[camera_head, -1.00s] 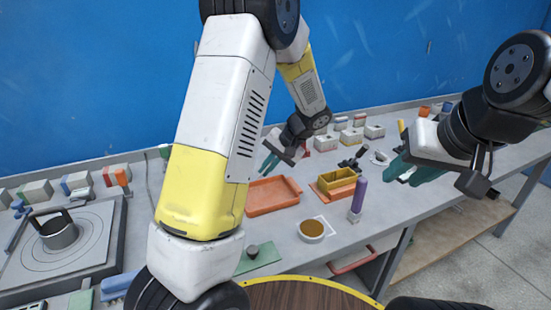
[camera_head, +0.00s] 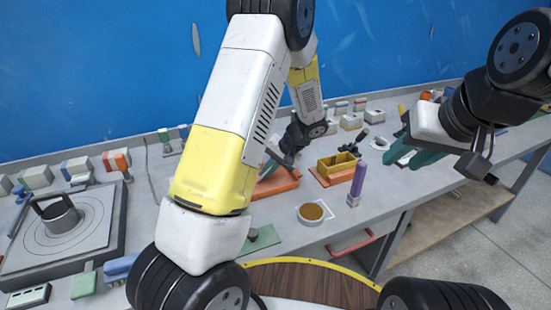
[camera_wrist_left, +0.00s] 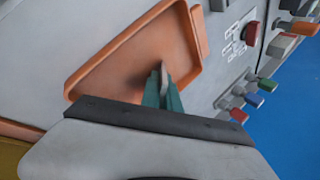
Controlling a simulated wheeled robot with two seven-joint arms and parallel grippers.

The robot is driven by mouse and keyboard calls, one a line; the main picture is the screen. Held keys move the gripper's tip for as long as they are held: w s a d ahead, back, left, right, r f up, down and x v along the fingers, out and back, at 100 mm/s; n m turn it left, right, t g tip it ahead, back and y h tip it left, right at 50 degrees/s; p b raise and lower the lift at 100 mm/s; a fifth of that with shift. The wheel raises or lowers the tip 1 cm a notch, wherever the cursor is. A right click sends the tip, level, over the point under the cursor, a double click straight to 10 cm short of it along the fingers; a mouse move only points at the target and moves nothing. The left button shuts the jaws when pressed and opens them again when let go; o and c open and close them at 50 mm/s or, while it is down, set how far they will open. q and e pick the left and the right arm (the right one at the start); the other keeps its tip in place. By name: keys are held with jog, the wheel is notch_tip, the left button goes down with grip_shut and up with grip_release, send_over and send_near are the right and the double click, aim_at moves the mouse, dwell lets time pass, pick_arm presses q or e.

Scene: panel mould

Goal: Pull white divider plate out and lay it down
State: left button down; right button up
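My left gripper (camera_head: 268,164) is over the orange tray (camera_head: 284,186), partly hidden behind my own arm. In the left wrist view its teal fingers (camera_wrist_left: 163,88) are close together and point down into the tray (camera_wrist_left: 120,55). A thin pale sliver shows at the fingertips. I cannot tell whether it is the white divider plate's edge or part of a finger. The plate is not clearly visible elsewhere. The yellow mould box (camera_head: 326,172) stands on an orange base to the right. My right gripper (camera_head: 412,152) is open and empty, right of the box.
A purple bottle (camera_head: 357,180) and a white bowl of brown contents (camera_head: 311,213) stand in front of the box. A round turntable plate (camera_head: 82,236) with a grey pot is at the left. Small blocks line the back edge.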

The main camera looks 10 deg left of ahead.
pick_arm(q)
jog(key=c, duration=1.5)
grip_release()
jog(key=shift+c, duration=0.2)
jog(key=shift+r, duration=0.1)
jog(key=w+v, duration=0.1)
jog(key=v, duration=0.7)
jog(key=s+a+r+t+h, duration=0.1)
jog(key=s+r+h, duration=0.3)
jog(key=s+r, duration=0.5)
jog(key=s+a+r+n+t+h, duration=0.1)
jog(key=s+r+t+h, duration=0.3)
jog(key=s+r, duration=0.6)
jog(key=s, duration=0.5)
jog(key=shift+s+r+n+h, duration=0.25)
jog(key=shift+s+n+h, duration=0.05)
